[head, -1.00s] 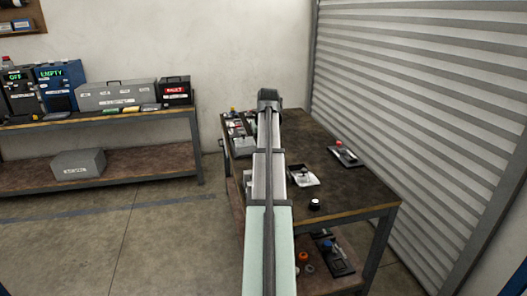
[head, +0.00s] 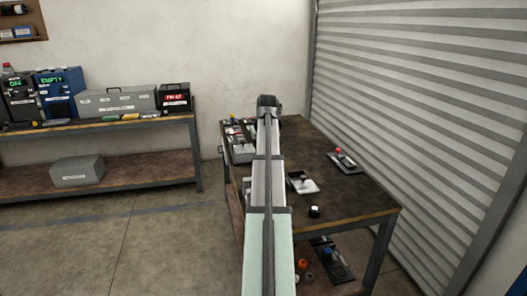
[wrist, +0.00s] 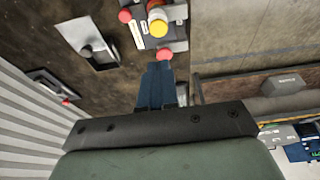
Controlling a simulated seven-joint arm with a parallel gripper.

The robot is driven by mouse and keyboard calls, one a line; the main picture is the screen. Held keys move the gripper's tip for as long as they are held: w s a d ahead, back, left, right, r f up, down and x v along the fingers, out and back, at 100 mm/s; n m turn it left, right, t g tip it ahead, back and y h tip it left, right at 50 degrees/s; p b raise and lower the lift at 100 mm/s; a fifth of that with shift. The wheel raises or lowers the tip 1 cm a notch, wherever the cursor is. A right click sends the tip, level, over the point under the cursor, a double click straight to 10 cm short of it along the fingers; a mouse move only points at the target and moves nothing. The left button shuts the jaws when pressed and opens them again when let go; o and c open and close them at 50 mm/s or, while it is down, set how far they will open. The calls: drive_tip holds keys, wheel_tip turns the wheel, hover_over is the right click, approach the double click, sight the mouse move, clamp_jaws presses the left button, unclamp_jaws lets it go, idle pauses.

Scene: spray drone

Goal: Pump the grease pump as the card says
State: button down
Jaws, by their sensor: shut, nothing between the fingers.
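My gripper shows in the wrist view (wrist: 160,68) with its blue fingers together and nothing between them. The fingertips appear just short of a red knob (wrist: 163,54) on a grey control box (wrist: 178,14), which also has a yellow knob (wrist: 158,28) and another red knob (wrist: 125,15). I cannot tell whether they touch. In the head view my arm hides the fingers and part of the box (head: 242,154). A pale plate with a dark lever (head: 302,183) lies on the dark table (head: 330,190). I cannot tell which device is the grease pump, and no card is readable.
A black plate with a red-tipped lever (head: 344,163) lies near the shutter (head: 430,100). A black-and-white knob (head: 314,212) sits near the table's front edge. A workbench (head: 100,128) with several boxes stands at left. The table's right side has free room.

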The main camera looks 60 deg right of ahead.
drive_tip(key=shift+r, duration=0.1)
drive_tip(key=shift+d+r, duration=0.15)
drive_tip(key=shift+r, duration=0.55)
drive_tip(key=shift+f, duration=0.1)
drive_tip(key=x, duration=1.2)
drive_tip(key=shift+s+a+f, duration=0.3)
drive_tip(key=shift+f, duration=0.65)
drive_tip(key=shift+f, duration=0.1)
